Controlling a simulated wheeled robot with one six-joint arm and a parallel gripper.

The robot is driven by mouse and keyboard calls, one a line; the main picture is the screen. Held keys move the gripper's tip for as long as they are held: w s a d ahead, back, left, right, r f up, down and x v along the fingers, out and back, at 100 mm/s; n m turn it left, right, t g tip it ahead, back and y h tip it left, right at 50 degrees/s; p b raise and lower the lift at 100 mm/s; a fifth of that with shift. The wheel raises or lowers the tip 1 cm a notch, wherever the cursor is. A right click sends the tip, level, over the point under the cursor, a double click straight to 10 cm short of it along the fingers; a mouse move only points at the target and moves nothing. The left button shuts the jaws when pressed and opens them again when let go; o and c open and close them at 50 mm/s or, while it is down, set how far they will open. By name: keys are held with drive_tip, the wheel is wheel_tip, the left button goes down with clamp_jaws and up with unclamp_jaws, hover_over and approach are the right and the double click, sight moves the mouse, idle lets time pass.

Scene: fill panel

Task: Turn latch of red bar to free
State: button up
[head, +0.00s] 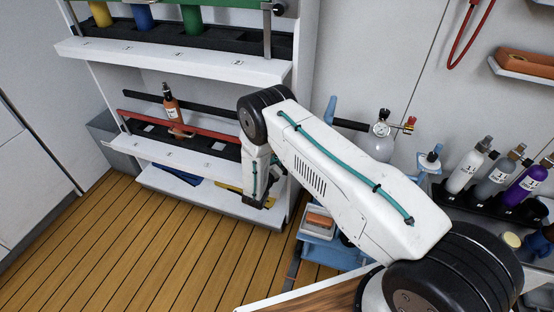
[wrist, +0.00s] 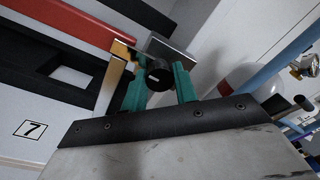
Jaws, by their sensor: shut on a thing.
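The red bar (head: 190,130) runs along the front of the middle shelf in the head view, and its right end is hidden behind my arm. In the wrist view the red bar (wrist: 75,22) comes in from the upper left and ends near a small orange-yellow piece (wrist: 121,50). A black round latch knob (wrist: 158,75) sits beside the bar's end, in front of a grey metal bracket (wrist: 170,52). My gripper (wrist: 160,80) has its teal fingers on either side of the knob and is shut on it. In the head view the fingers cannot be made out.
An orange bottle (head: 172,108) stands on the middle shelf behind the bar. A label 7 (wrist: 30,129) marks the shelf edge. To the right are a gas cylinder with a gauge (head: 381,130), several bottles in a rack and a blue cart (head: 325,250). The wooden floor at left is clear.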

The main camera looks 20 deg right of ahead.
drive_tip(key=shift+a, duration=0.1)
drive_tip(key=m+y, duration=0.1)
drive_tip(key=m, duration=1.5)
drive_tip(key=shift+a+m, duration=0.15)
drive_tip(key=shift+m, duration=0.15)
idle(0.5)
drive_tip(key=o, duration=1)
drive_tip(key=shift+c, duration=0.2)
drive_tip(key=shift+m, duration=0.3)
drive_tip(key=v, duration=0.7)
drive_tip(key=shift+s, duration=0.35)
